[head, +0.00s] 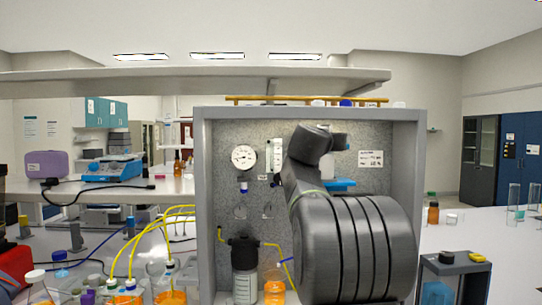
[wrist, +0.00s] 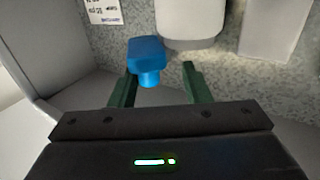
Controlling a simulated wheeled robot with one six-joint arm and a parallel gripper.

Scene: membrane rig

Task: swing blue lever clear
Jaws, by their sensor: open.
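The blue lever (wrist: 147,57) shows in the wrist view as a rounded blue handle beside a pale housing (wrist: 190,22). My gripper (wrist: 159,73) is open, with its two dark green fingers apart. The lever's near end lies just at the opening between the fingertips, closer to the left finger. I cannot tell whether it touches that finger. In the head view, a blue piece (head: 341,184) shows on the panel just right of my arm, and my arm hides the gripper and much of the panel there.
A grey frame (head: 203,200) surrounds the speckled panel (head: 222,150), which carries a round gauge (head: 244,157) and a white label (head: 370,158). Below are a dark-capped bottle (head: 244,270) and an orange bottle (head: 274,285). Yellow tubes (head: 130,245) and glassware stand at left.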

